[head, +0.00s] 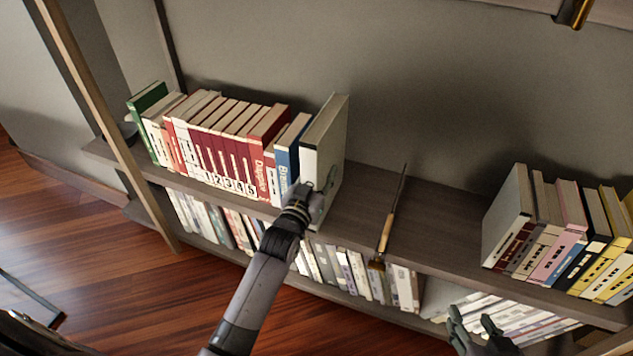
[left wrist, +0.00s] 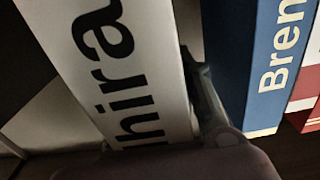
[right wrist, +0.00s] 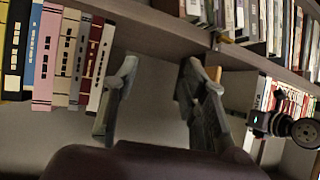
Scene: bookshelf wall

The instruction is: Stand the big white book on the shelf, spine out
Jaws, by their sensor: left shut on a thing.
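The big white book (head: 325,150) stands upright at the right end of the left row on the upper shelf (head: 360,205), its white spine facing the front. Its lower front corner reaches the shelf's front edge; I cannot tell whether it rests fully. My left gripper (head: 303,195) is shut on the lower part of this book. In the left wrist view the white spine (left wrist: 125,70) shows large dark letters, with one finger between it and the blue book (left wrist: 265,65). My right gripper (head: 475,330) is open and empty, low in front of the shelf; the right wrist view shows its spread fingers (right wrist: 158,95).
A thin tool with a wooden handle (head: 387,228) lies across the upper shelf, its end over the front edge. A grey-white book (head: 508,205) starts the right row. Lower-shelf books (head: 350,275) stand below.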

